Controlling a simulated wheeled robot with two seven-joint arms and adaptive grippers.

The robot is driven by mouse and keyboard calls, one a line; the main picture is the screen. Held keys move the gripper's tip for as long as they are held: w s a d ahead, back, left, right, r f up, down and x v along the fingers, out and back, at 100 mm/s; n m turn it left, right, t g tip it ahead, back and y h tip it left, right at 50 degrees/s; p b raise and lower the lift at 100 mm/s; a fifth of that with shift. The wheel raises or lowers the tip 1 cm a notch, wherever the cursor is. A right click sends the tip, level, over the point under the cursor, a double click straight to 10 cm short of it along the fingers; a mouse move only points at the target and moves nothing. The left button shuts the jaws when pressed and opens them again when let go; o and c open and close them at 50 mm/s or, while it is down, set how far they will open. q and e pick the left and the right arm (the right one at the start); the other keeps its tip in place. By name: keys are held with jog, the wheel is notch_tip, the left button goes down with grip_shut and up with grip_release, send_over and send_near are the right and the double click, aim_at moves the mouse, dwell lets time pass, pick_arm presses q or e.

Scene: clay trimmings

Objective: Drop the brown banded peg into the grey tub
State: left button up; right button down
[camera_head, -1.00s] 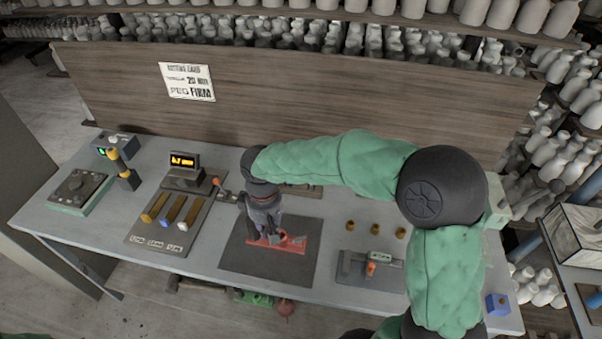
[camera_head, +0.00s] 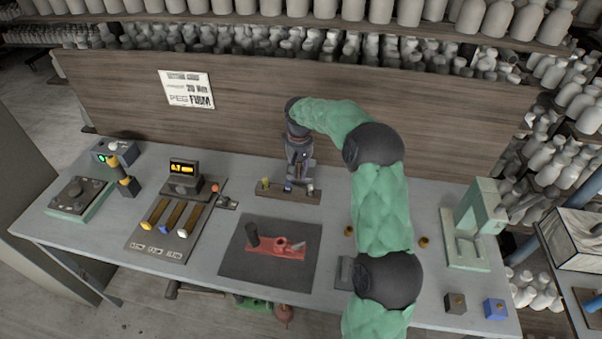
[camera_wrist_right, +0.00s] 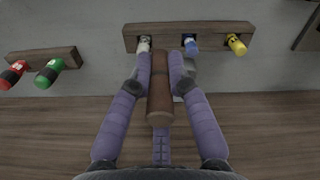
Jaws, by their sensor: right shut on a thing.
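My right gripper (camera_head: 297,178) is at the back of the table, by the low brown rack (camera_head: 313,197). In the right wrist view the gripper (camera_wrist_right: 160,75) is shut on the brown banded peg (camera_wrist_right: 160,92), which lies between its purple fingers with darker bands along it. The peg is hard to make out in the head view. A small dark grey box (camera_head: 455,302) stands at the table's front right; I cannot tell if it is the grey tub. My left gripper is not in view.
The rack (camera_wrist_right: 215,31) holds white, blue (camera_wrist_right: 190,45) and yellow (camera_wrist_right: 236,44) ended pieces. A red fixture (camera_head: 270,250) with a dark upright cylinder lies on a dark mat (camera_head: 235,265). A blue box (camera_head: 495,309) and green press (camera_head: 482,210) stand at the right.

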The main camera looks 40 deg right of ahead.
jog(key=w+d+f, duration=0.2)
jog(key=w+f, duration=0.1)
jog(key=w+d+f, duration=0.3)
jog(key=w+d+f+b, duration=0.1)
jog(key=w+d+f, duration=0.2)
jog(key=shift+w, duration=0.35)
jog(key=shift+f, duration=0.1)
jog(key=shift+w+d+f, duration=0.15)
jog(key=shift+w+f, duration=0.05)
jog(key=shift+f+b, duration=0.3)
jog(key=shift+f, duration=1.25)
jog(key=shift+f, duration=0.1)
jog(key=shift+f, duration=0.35)
jog(key=shift+f, duration=0.15)
